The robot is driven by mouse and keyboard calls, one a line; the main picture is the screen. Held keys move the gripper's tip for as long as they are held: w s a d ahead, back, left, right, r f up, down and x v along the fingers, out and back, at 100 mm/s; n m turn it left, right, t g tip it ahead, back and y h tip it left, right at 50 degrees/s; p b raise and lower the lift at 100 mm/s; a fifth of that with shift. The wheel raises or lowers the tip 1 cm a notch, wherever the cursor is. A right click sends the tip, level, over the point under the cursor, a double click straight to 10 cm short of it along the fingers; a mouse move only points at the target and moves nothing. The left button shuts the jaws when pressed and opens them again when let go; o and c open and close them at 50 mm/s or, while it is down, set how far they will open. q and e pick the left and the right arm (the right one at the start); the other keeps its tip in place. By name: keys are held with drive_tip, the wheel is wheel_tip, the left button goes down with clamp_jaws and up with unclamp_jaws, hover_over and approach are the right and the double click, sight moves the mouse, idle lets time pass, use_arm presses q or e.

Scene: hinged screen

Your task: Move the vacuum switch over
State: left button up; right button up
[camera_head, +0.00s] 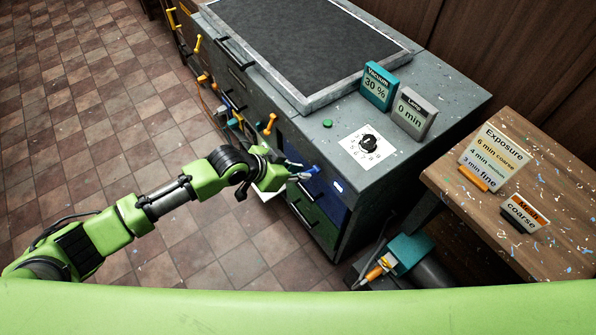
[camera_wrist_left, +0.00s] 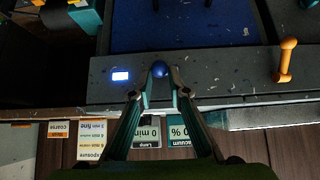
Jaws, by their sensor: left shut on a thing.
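The switch is a small blue-knobbed lever (camera_head: 313,169) on the front face of the grey cabinet, near its right end. My left gripper (camera_head: 297,176) reaches it from the left and is shut on it. In the left wrist view the round blue knob (camera_wrist_left: 160,69) sits between the fingertips (camera_wrist_left: 160,78); its stem is hidden. A teal sign (camera_head: 378,86) on the cabinet top reads Vacuum 30 %. A small lit white indicator (camera_head: 338,187) is beside the switch, also in the left wrist view (camera_wrist_left: 120,76). My right gripper is not in view.
An orange lever (camera_head: 270,124) is left of the switch on the same front. A dial (camera_head: 369,143), a green button (camera_head: 327,123) and a grey Lamp sign (camera_head: 413,113) are on top. A wooden table (camera_head: 540,190) with Exposure and Mesh signs stands right.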

use_arm(q)
drive_tip(key=shift+w+d+r+p, duration=0.15)
drive_tip(key=shift+r+p, duration=0.15)
drive_tip(key=shift+r, duration=0.15)
drive_tip(key=shift+w+d+r+p, duration=0.15)
drive_tip(key=shift+r+p, duration=0.15)
drive_tip(key=shift+r, duration=0.15)
drive_tip(key=shift+f, duration=0.1)
drive_tip(key=o, duration=0.9)
drive_tip(key=shift+f, duration=0.15)
drive_tip(key=shift+s+a, duration=0.1)
drive_tip(key=shift+s, duration=0.05)
drive_tip(key=v, duration=1.2)
